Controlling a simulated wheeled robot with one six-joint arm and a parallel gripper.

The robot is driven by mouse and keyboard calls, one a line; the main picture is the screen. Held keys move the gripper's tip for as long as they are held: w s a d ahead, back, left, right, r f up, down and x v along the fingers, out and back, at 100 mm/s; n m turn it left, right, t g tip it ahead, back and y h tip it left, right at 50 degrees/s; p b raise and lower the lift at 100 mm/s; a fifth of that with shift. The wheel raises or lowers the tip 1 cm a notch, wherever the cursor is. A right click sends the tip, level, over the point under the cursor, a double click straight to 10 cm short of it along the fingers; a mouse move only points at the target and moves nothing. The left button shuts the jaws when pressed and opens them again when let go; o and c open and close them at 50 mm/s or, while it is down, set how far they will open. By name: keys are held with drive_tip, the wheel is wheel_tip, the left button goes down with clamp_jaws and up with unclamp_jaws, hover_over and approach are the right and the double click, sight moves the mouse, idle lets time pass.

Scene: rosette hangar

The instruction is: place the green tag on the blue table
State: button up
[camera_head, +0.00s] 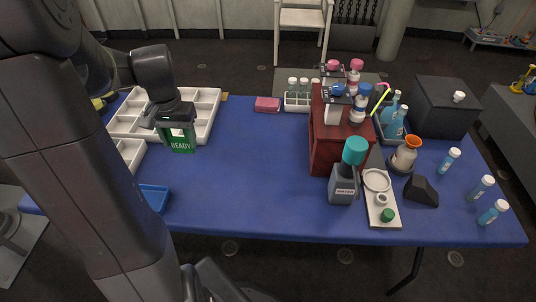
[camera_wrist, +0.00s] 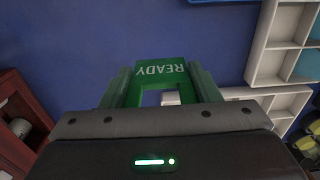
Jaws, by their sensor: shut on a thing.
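The green tag (camera_head: 181,144) with the word READY is held in my gripper (camera_head: 177,122), above the left part of the blue table (camera_head: 255,165). In the wrist view the green tag (camera_wrist: 162,72) sits between the two fingers of my gripper (camera_wrist: 162,90), which are shut on it. The blue tabletop (camera_wrist: 115,30) lies behind the tag in that view. I cannot tell exactly how high the tag is above the table. My arm hides part of the table's left side.
A white compartment tray (camera_head: 208,115) is just behind and left of my gripper. A blue tray (camera_head: 155,198) lies near the left front. The table's middle is clear.

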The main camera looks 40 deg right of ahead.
drive_tip(key=b, duration=0.2)
hover_over(192, 178)
drive_tip(key=shift+f, duration=5.5)
drive_tip(key=shift+f, duration=0.1)
drive_tip(key=o, duration=1)
wheel_tip(192, 178, up, 12)
drive_tip(key=shift+r+p, duration=0.1)
drive_tip(key=shift+p, duration=0.9)
